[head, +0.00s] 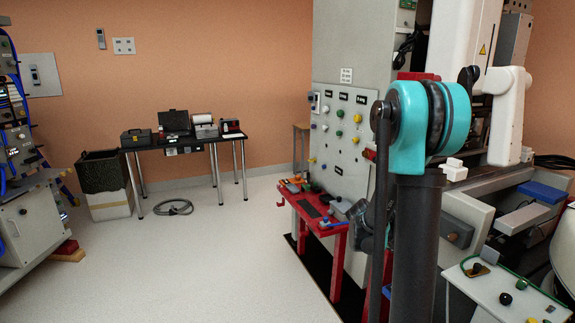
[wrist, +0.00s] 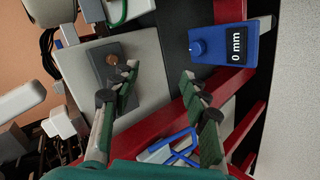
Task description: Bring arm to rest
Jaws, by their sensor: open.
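My gripper (wrist: 158,84) shows in the wrist view with its two green-padded fingers spread apart and nothing between the tips. It hangs over red framework, with a grey block (wrist: 112,62) bearing a round brown spot beyond the left finger. In the head view my arm, with a teal joint (head: 408,125) and dark links, stands at right of centre. The gripper cannot be made out clearly there, as the dark links cover that area.
A blue gauge (wrist: 220,45) reading "0 mm" and a blue-edged tool (wrist: 172,150) lie close to the fingers. A red bench (head: 322,230) with small items stands by the grey button panel (head: 345,135). The pale floor (head: 205,255) is open to the left. A black table (head: 185,142) stands behind.

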